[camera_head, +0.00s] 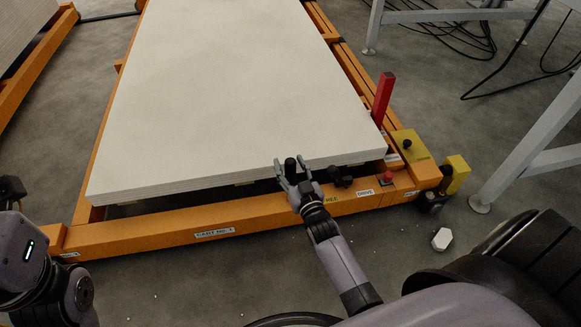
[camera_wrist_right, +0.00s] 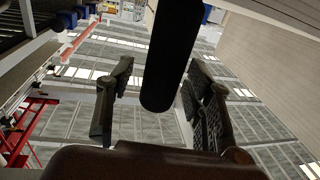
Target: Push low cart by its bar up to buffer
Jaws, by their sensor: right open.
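The low orange cart (camera_head: 270,208), with a label that seems to read "Cart No. 1", carries a stack of pale boards (camera_head: 230,90). My right gripper (camera_head: 293,172) is open at the cart's near edge, with its fingers on either side of a dark upright bar end (camera_head: 290,165). In the right wrist view the black round bar (camera_wrist_right: 170,60) comes down between the two open fingers (camera_wrist_right: 160,105), with gaps on both sides. My left arm shows at the left edge; its fingers cannot be made out. I cannot pick out the buffer.
A red post (camera_head: 383,97), a yellow box with a black knob (camera_head: 411,145) and a red button (camera_head: 388,177) sit at the cart's right corner. Grey frame legs (camera_head: 520,160) and cables (camera_head: 450,35) are to the right. Another orange cart (camera_head: 40,65) is at upper left.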

